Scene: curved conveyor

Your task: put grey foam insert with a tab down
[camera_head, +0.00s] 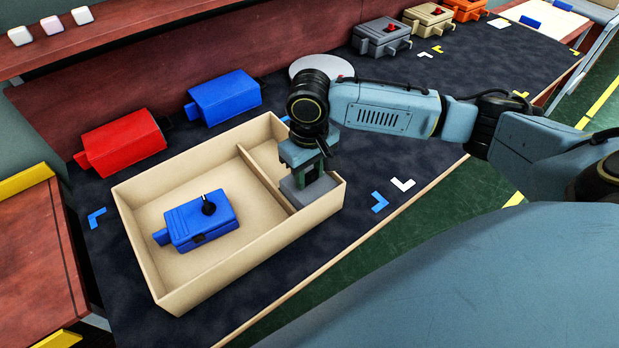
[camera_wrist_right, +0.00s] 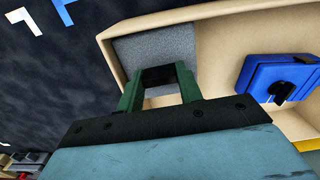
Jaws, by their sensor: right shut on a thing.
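The grey foam insert (camera_head: 308,192) is in the right compartment of the beige tray (camera_head: 228,271), at its near end. In the right wrist view the insert (camera_wrist_right: 153,52) lies within the tray walls, near one corner. My right gripper (camera_head: 309,178) is shut on the insert's tab from above; the wrist view shows its green fingers (camera_wrist_right: 160,85) closed around a dark piece. The tab is mostly hidden by the fingers. I cannot tell whether the insert touches the tray floor. My left gripper is not in view.
A blue box with a black knob (camera_head: 200,220) lies in the tray's left compartment. Red (camera_head: 120,140) and blue (camera_head: 224,97) housings stand behind the tray. Grey (camera_head: 382,37), beige and orange boxes line the belt further right. Dark belt right of the tray is free apart from corner marks.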

